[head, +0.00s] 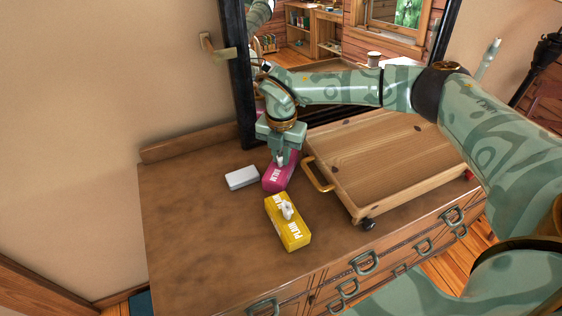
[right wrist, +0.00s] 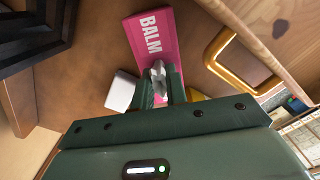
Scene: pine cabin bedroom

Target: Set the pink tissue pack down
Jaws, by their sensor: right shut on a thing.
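The pink tissue pack (head: 279,177), lettered BALM, is at the dresser top between a white box and a wooden tray. My right gripper (head: 281,158) points down at it and is shut on its tissue tuft. In the right wrist view the pink pack (right wrist: 152,40) lies beyond the fingertips (right wrist: 158,78), which pinch the pale tuft. I cannot tell whether its underside touches the dresser top (head: 200,230). My left gripper is not in view.
A yellow tissue pack (head: 287,222) stands just in front. A small white box (head: 241,178) is to the left. A wooden tray (head: 385,165) with a brass handle (head: 318,175) is close on the right. A dark-framed mirror (head: 238,75) stands behind. The dresser's left side is clear.

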